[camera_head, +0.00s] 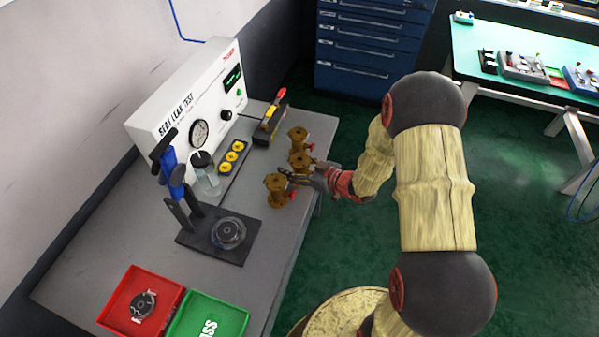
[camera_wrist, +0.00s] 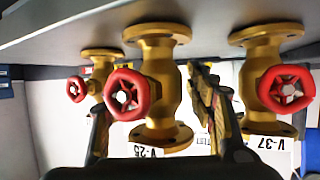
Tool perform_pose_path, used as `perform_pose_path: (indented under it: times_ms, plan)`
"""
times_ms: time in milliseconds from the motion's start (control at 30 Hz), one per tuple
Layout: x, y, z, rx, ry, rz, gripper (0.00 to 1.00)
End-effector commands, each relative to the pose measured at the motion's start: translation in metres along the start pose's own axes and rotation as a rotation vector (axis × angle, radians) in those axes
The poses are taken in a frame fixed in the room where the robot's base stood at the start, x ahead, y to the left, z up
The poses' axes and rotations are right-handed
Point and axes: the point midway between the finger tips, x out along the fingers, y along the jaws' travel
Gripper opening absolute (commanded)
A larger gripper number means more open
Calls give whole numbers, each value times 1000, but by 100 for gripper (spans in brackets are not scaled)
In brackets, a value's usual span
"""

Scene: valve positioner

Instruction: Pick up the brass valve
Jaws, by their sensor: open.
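Three brass valves with red handwheels stand on the grey bench: a far one (camera_head: 297,138), a middle one (camera_head: 300,160) and a near one (camera_head: 277,188). My gripper (camera_head: 300,173) reaches in from the right among the middle and near valves. The wrist view is upside down. There, my gripper (camera_wrist: 153,112) is open, with one finger on either side of the valve marked V-25 (camera_wrist: 158,75). I cannot tell whether the fingers touch it. The valve marked V-37 (camera_wrist: 262,85) is outside the right finger. A smaller-looking valve (camera_wrist: 98,70) is partly behind the left finger.
A seat leak test panel (camera_head: 190,105) stands at the back of the bench (camera_head: 130,250). A clamp fixture (camera_head: 205,225), a red tray (camera_head: 115,310) and a green tray (camera_head: 222,318) occupy the front.

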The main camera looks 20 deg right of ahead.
Motion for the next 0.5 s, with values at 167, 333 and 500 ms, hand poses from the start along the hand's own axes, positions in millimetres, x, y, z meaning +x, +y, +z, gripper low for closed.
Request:
perform_pose_path:
  times_ms: [167, 333, 500]
  plan:
    - [17, 0, 1, 1, 0, 0, 55]
    - [17, 0, 0, 1, 0, 1, 55]
    - [17, 0, 0, 1, 0, 1, 49]
